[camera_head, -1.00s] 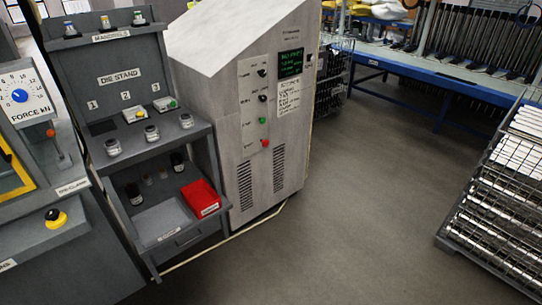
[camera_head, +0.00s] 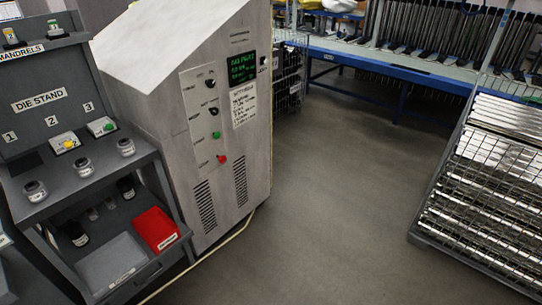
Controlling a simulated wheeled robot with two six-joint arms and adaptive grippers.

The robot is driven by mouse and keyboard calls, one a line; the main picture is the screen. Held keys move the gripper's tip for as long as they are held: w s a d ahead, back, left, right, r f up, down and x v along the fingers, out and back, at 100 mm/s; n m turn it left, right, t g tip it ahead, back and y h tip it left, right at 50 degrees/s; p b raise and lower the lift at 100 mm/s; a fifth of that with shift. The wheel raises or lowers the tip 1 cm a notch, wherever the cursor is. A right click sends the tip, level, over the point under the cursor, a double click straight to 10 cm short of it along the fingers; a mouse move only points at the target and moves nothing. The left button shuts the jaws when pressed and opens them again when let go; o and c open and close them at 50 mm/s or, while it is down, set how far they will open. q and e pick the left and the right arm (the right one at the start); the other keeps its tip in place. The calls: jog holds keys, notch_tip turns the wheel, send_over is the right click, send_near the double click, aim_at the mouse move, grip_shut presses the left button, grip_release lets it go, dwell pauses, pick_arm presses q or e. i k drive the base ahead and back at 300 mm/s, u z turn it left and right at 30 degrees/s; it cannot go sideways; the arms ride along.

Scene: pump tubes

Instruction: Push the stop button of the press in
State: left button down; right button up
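A grey cabinet (camera_head: 162,107) with a sloped top stands left of centre. Its front panel carries a red button (camera_head: 222,159) at the bottom, a green button (camera_head: 216,135) above it and dark knobs (camera_head: 212,110) higher up. The small labels beside them are too blurred to read surely, so I cannot tell whether the red one is the press's stop button. A green-lettered screen (camera_head: 241,67) sits at the upper right of the cabinet front. Neither of my grippers is in view.
The die stand (camera_head: 40,100) stands left of the cabinet, with small jars, a red bin (camera_head: 156,229) and a grey tray. A blue-edged bench (camera_head: 390,66) is at the back. A wire rack (camera_head: 480,190) stands at right. The floor (camera_head: 330,200) between is clear.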

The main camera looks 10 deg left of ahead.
aim_at(222, 159)
jog(key=z, duration=0.4)
jog(key=i, duration=1.65)
jog(key=u, duration=0.45)
